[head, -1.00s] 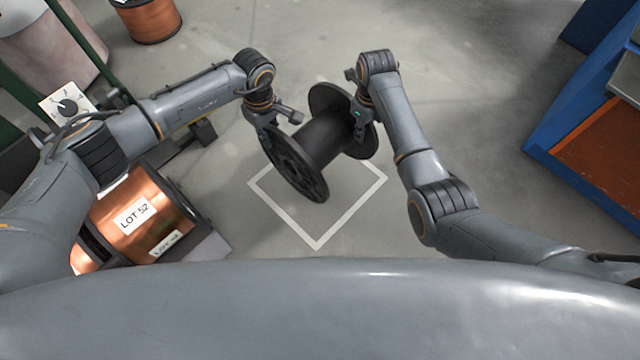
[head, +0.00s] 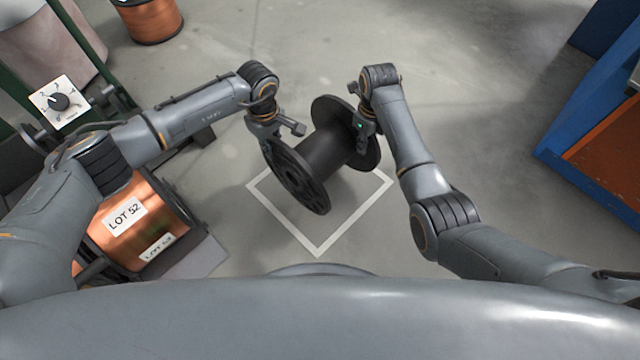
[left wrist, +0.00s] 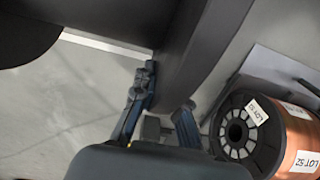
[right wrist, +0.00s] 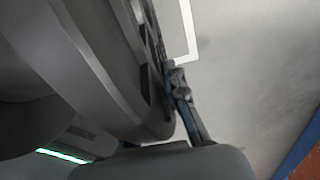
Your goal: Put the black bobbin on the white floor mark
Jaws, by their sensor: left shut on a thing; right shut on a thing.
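The black bobbin (head: 325,152) is held between my two arms over the white floor mark (head: 304,240), a square outline on the grey floor. Its axle lies sideways, and it covers the far part of the mark. I cannot tell whether it touches the floor. My left gripper (head: 279,132) is shut on the left flange; the flange also shows between the fingers in the left wrist view (left wrist: 185,70). My right gripper (head: 361,125) is shut on the right flange, which fills much of the right wrist view (right wrist: 110,60). The mark's corner (right wrist: 185,50) shows there beside the flange.
A copper spool labelled LOT 52 (head: 150,238) lies at the left on a grey base, near my left arm. Another copper spool (head: 152,20) stands at the far left. A blue rack (head: 560,150) is at the right. The floor beyond the bobbin is clear.

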